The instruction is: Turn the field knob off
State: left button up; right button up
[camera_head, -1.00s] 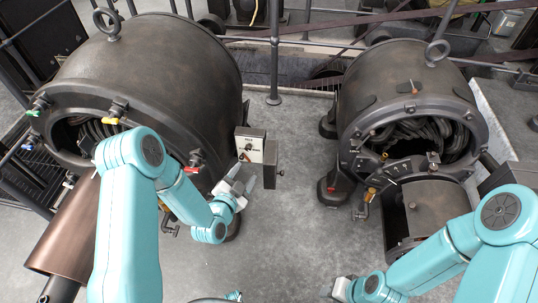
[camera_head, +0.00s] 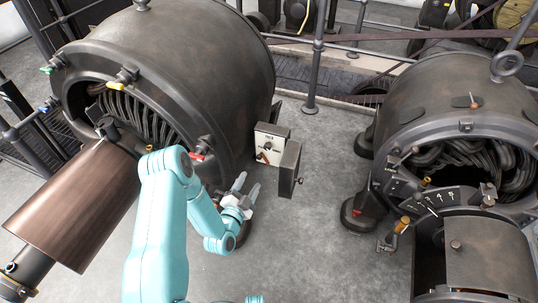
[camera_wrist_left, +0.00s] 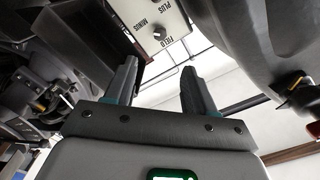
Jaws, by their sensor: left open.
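The field knob (camera_head: 267,147) is a small dark knob on a pale plate (camera_head: 276,135) fixed beside the large left dynamo (camera_head: 190,75). In the left wrist view the knob (camera_wrist_left: 160,31) sits on the plate (camera_wrist_left: 172,14), near the words FIELD, PLUS and MINUS. I cannot tell its setting. My left gripper (camera_head: 248,184) is open and empty, below and left of the plate, apart from it. Its two fingers (camera_wrist_left: 159,68) are spread below the knob in the wrist view. My right gripper is not in view.
A grey box (camera_head: 290,168) hangs open-sided next to the plate, right of my left gripper. A red-handled lever (camera_head: 197,156) sticks out of the left dynamo. A second dynamo (camera_head: 440,100) stands at the right. Bare floor (camera_head: 320,215) lies between them.

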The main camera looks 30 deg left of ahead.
aim_at(267, 148)
pick_arm(q)
jog(key=b+x, duration=0.3)
jog(key=x, duration=1.2)
jog(key=shift+w+d+r, duration=0.1)
jog(key=shift+w+r, duration=0.1)
jog(key=shift+w, duration=0.15)
grip_shut()
